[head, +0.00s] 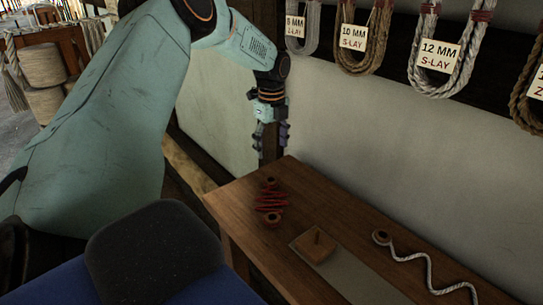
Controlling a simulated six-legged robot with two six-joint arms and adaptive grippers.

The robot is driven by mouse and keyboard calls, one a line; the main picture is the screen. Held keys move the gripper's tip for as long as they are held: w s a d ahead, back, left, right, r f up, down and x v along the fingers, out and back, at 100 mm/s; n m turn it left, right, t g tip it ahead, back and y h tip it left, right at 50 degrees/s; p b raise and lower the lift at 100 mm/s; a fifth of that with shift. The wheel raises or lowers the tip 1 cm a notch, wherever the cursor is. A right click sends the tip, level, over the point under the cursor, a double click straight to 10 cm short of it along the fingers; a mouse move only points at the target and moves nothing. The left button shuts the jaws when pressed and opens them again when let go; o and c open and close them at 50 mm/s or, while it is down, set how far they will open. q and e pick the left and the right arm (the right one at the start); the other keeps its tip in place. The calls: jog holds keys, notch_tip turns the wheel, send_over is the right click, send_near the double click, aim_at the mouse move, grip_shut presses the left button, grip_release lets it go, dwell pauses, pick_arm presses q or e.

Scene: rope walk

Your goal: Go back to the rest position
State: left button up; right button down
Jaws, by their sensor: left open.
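My left arm comes in from the left, and my left gripper (271,145) hangs with its fingers pointing down. It is open and I see nothing held in it. It is near the pale wall, beyond the far left end of the wooden bench (335,205) as I see it. It appears apart from the things on the bench. My right gripper is not in view.
On the bench lie a red zigzag cord with round wooden ends (271,203), a wooden block with a peg (315,245) on a grey mat (355,282), and a wavy white rope (430,272) with a wooden end. Labelled rope hanks (436,55) hang above. Rope spools (42,65) stand at left.

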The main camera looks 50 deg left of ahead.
pick_arm(q)
jog(key=shift+r, duration=0.4)
